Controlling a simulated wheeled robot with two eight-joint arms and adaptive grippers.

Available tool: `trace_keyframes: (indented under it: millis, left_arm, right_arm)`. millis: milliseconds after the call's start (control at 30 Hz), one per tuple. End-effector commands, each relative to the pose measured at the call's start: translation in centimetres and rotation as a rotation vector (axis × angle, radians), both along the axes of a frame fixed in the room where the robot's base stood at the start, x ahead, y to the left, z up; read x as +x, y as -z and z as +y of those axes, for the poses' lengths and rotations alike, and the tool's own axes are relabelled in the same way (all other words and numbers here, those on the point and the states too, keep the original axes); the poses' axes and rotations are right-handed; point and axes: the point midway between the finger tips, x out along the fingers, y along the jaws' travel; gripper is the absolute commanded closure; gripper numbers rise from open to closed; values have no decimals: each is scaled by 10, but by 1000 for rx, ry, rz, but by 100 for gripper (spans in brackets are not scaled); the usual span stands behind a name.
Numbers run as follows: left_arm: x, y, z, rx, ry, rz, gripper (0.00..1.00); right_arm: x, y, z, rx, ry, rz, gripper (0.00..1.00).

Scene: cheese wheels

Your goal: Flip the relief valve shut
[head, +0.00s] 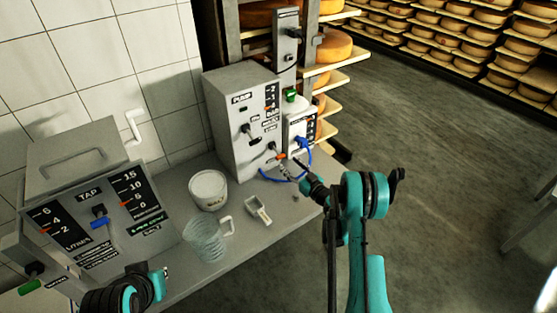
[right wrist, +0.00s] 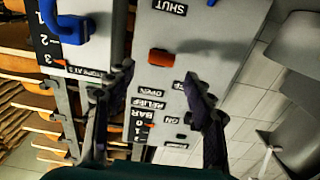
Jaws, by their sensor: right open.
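The grey pump box (head: 238,128) stands at the back of the bench. Its relief valve has a red-tipped lever (head: 278,154) low on the front panel. In the right wrist view the panel is upside down, and the red lever tip (right wrist: 160,57) shows between the OPEN and SHUT labels. My right gripper (head: 290,169) is close in front of the panel's lower right. In its wrist view the two fingers (right wrist: 158,80) are spread, with the lever tip beyond and between them; contact does not show. My left gripper (head: 158,280) is at the lower left, its fingers unclear.
A blue hose (head: 272,178) and a white container (head: 299,122) with a blue tap are beside the pump. A white tub (head: 208,189), a clear jug (head: 205,239) and a small grey device (head: 258,210) stand on the bench. The tap box (head: 95,222) is at left.

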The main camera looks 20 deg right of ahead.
Motion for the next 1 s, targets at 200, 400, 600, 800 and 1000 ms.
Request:
trace_keyframes:
  millis: [200, 400, 600, 800, 1000]
  left_arm:
    - [0, 13, 0, 0, 0, 0, 100]
    - [0, 20, 0, 0, 0, 0, 100]
    - [0, 20, 0, 0, 0, 0, 100]
    - [0, 20, 0, 0, 0, 0, 100]
    - [0, 20, 0, 0, 0, 0, 100]
  right_arm:
    - [35, 2, 14, 1, -4, 1, 47]
    - [58, 1, 22, 1, -3, 1, 47]
    - [64, -1, 24, 0, -2, 2, 47]
    - [64, -1, 24, 0, -2, 2, 57]
    - [64, -1, 24, 0, -2, 2, 97]
